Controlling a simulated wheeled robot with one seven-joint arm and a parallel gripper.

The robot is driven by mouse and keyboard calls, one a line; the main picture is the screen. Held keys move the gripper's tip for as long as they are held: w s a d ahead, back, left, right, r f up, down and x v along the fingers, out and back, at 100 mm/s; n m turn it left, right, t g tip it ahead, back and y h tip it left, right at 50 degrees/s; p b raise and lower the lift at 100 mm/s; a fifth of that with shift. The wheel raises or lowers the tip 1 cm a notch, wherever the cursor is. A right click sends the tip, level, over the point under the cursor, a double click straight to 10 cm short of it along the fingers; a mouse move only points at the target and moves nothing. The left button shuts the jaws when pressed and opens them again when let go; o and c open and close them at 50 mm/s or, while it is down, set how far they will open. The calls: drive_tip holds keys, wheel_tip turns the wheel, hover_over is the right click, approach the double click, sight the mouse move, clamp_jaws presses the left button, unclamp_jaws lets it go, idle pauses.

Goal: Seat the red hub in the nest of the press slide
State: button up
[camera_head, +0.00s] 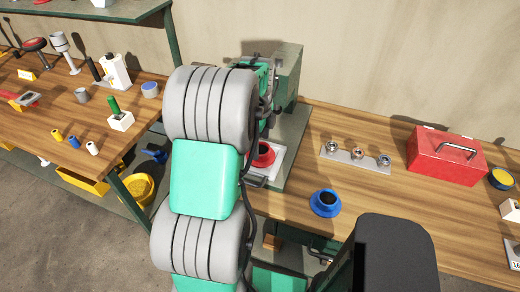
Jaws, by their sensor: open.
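The red hub (266,158), a flanged ring with a dark middle, is partly hidden behind my arm. It is over a pale plate (276,167) at the front of the green press (288,75); this plate looks like the press slide. The nest is not clearly visible, and I cannot tell whether the hub sits in it or only rests over it. My grey and green arm crosses the middle of the picture in front of the press. My gripper is hidden behind the arm, so I cannot see its fingers or its distance from the hub.
A blue hub (325,203) stands on the bench (290,207) right of the slide. Behind it are a metal strip with several round fittings (356,157) and a red toolbox (446,155). A second bench (60,112) at left holds several tools. Bare wood surrounds the blue hub.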

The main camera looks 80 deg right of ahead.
sight(260, 150)
wheel_tip(260, 150, up, 9)
drive_tip(key=b, duration=0.1)
idle(0.3)
